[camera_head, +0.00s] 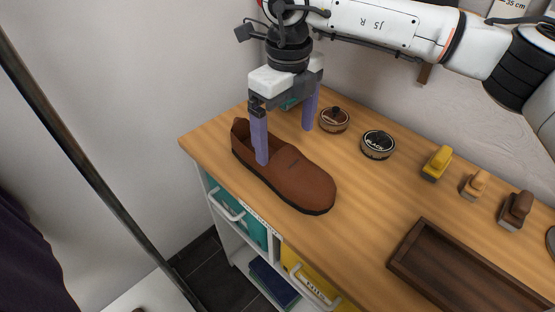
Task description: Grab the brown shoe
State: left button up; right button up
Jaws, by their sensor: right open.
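The brown shoe (298,180) lies on the wooden top near its left corner, with its toe toward the lower right and its heel at the upper left. My right gripper (286,148) comes down from above over the rear half of the shoe. It is open, with two purple fingers pointing down. One finger is at the shoe's opening and overlaps it in the view; the other is on the far side of the shoe. I cannot tell whether either finger touches the shoe. My left gripper is not in view.
Two round polish tins (378,144) stand behind the shoe. Several small brushes (437,163) stand to the right. An empty dark wooden tray (420,236) lies at the lower right. A wall borders the left side.

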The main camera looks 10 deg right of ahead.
aim_at(284, 154)
jog(key=shift+s+f, duration=0.1)
jog(key=shift+f, duration=0.35)
jog(key=shift+a+f, duration=0.1)
jog(key=shift+f, duration=0.2)
notch_tip(284, 154, down, 4)
jog(key=shift+s+f+p, duration=0.1)
jog(key=shift+f+p, duration=0.15)
jog(key=shift+p, duration=0.45)
jog(key=shift+f, duration=0.25)
jog(key=c, duration=1.2)
jog(key=shift+c, duration=1.4)
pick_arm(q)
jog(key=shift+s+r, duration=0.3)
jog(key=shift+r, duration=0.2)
pick_arm(e)
jog(key=shift+r, duration=0.2)
